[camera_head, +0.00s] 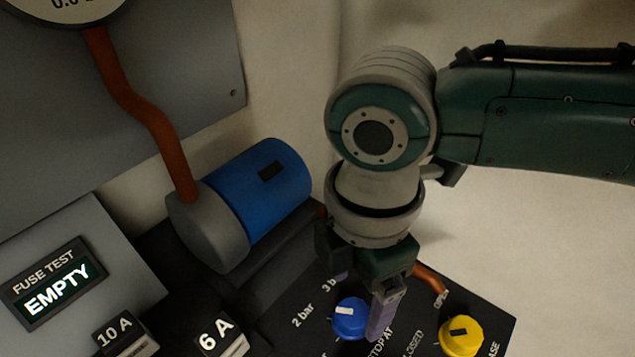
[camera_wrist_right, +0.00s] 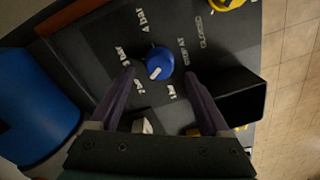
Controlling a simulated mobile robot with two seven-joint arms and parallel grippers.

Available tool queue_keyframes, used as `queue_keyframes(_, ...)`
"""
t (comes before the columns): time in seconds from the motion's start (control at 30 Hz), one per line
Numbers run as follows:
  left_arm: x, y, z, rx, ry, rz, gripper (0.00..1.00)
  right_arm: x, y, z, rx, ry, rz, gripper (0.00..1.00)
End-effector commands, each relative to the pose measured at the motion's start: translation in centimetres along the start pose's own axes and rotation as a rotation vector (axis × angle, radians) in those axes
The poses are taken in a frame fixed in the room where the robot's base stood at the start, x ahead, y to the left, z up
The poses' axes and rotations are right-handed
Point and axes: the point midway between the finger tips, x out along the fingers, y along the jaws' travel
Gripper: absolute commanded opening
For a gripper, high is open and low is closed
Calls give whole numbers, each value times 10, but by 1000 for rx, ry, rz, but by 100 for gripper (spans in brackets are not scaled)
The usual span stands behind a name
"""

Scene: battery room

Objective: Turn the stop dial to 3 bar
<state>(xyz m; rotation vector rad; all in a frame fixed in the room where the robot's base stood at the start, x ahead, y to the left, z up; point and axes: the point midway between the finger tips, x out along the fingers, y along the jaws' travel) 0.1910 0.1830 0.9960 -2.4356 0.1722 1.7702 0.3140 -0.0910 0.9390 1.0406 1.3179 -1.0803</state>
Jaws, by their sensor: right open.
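The blue stop dial (camera_head: 349,322) sits on the black panel, with a white mark on its top. It also shows in the right wrist view (camera_wrist_right: 163,59), where the mark points to the lower left, roughly toward the "2 bar" label (camera_wrist_right: 138,87). The "3 bar" label (camera_wrist_right: 122,57) is to the dial's left there. My right gripper (camera_wrist_right: 160,72) is open, its two purple fingers on either side of the dial, with a gap showing in that picture. In the head view one finger (camera_head: 385,312) covers the dial's right edge. My left gripper is out of view.
A yellow knob (camera_head: 461,337) is right of the dial. A blue cylinder with a grey end (camera_head: 262,190) lies behind the panel. The fuse test display (camera_head: 55,283) reads "EMPTY", near blocks marked 10 A (camera_head: 117,332) and 6 A (camera_head: 218,333). A dark box (camera_wrist_right: 240,97) is beside a finger.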

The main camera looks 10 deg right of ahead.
Motion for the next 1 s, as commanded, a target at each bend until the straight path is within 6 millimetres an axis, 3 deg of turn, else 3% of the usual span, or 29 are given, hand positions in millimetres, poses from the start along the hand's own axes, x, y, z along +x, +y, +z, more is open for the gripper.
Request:
queue_keyframes(0.03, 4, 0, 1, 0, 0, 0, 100, 11, -1, 0, 0, -2, -2, 81)
queue_keyframes(0.2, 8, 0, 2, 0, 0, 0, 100, 31, 0, 0, 0, 0, -1, 81)
queue_keyframes(0.57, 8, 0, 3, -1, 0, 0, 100, 36, 0, 0, -1, 0, 1, 81)
queue_keyframes(1.0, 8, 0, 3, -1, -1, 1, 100, 36, 0, 0, 0, 0, 1, 31)
